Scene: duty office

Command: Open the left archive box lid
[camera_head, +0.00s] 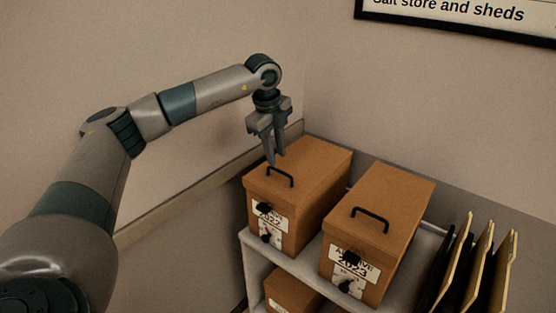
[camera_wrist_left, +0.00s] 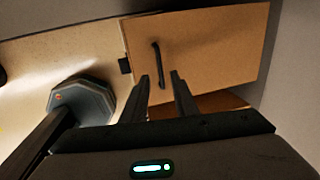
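The left archive box (camera_head: 303,183) is brown, with a 2022 label on its front, and stands on the shelf. Its lid (camera_head: 318,160) lies closed on top and carries a black handle (camera_head: 280,176). My left gripper (camera_head: 275,157) hangs pointing down just above the lid, close to the handle. The lid (camera_wrist_left: 215,45) fills the upper right there. My right gripper is not seen.
A second brown box (camera_head: 385,215), labelled 2023, stands to the right on the same white shelf (camera_head: 262,246). Several upright folders (camera_head: 478,265) stand further right. Another box (camera_head: 288,293) sits on the level below. Walls close in behind and left.

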